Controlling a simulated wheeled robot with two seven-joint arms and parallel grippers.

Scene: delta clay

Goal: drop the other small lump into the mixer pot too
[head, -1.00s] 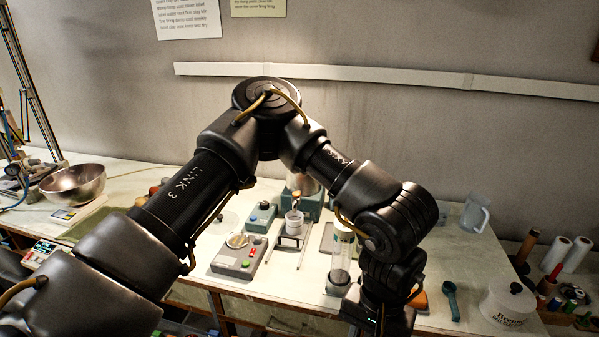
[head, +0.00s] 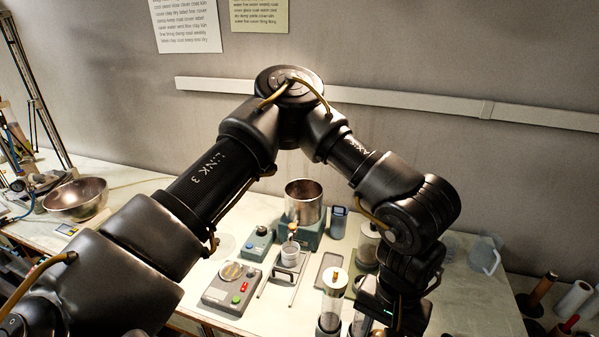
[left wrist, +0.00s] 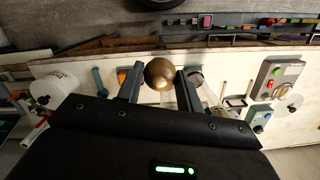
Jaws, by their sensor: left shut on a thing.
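My left gripper (left wrist: 159,78) is shut on a small round brown lump (left wrist: 158,71), seen between its two fingers in the left wrist view. In the head view the left wrist is at the lower right, and its fingertips and the lump are hidden or cut off at the bottom edge. A steel pot (head: 303,195), which looks like the mixer pot, stands upright on a blue-green base (head: 313,238) in the middle of the bench. The gripper is to its right and nearer to me. The pot's inside is not clearly visible. My right gripper is not in view.
A clear cylinder (head: 331,300) stands close to the left wrist. A steel bowl (head: 75,198) is at the far left. A clear jug (head: 486,254) is at the right.

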